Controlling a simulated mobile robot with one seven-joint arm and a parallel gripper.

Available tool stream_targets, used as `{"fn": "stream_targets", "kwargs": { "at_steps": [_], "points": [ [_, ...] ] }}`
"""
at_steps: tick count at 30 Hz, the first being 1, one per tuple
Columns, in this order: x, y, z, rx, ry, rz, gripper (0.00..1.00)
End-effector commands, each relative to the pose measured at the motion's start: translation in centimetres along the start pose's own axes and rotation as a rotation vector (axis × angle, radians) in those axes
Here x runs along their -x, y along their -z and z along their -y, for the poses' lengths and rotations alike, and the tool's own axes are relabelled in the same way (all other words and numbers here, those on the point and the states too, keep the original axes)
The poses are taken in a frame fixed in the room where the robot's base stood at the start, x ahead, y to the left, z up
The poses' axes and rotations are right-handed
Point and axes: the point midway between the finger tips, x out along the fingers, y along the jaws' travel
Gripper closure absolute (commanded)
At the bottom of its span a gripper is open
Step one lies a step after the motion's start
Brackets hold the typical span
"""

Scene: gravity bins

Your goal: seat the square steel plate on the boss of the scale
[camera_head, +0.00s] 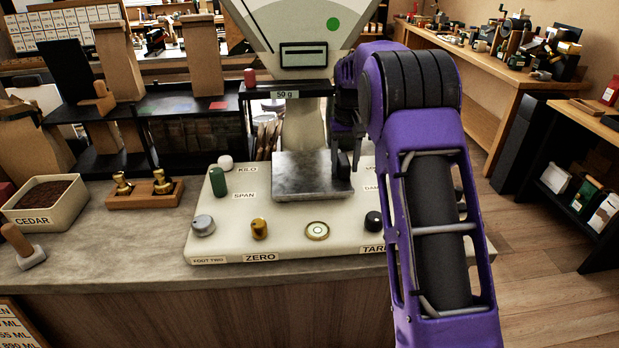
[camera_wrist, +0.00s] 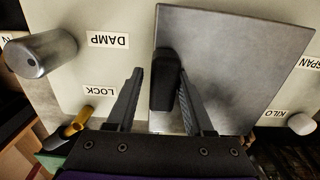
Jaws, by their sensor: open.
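The square steel plate (camera_head: 302,172) lies on or just over the cream base of the scale (camera_head: 215,238), below its tall housing. It fills the right of the wrist view (camera_wrist: 245,65). A black upright grip or tab (camera_wrist: 165,82) stands at the plate's edge. My gripper (camera_head: 346,168) is at the plate's right edge. In the wrist view, my open gripper (camera_wrist: 160,72) has one finger on each side of the black tab, with a gap visible on the left. The boss is hidden, so I cannot tell whether the plate rests on it.
Around the plate stand a green knob (camera_head: 218,181), a white knob (camera_head: 225,162), a grey knob (camera_head: 203,225), a brass knob (camera_head: 259,229) and a black knob (camera_head: 373,222). A wooden block with brass weights (camera_head: 145,195) and a cedar box (camera_head: 45,205) stand left.

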Motion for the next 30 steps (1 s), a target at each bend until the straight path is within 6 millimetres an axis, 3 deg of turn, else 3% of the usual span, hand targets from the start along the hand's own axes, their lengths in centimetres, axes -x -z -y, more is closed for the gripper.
{"fn": "stream_targets", "kwargs": {
  "at_steps": [11,30],
  "points": [
    [0.1,0.0,0.0,0.000,0.000,0.000,0.48],
    [2.0,0.0,0.4,0.000,0.000,0.000,0.48]
  ]
}}
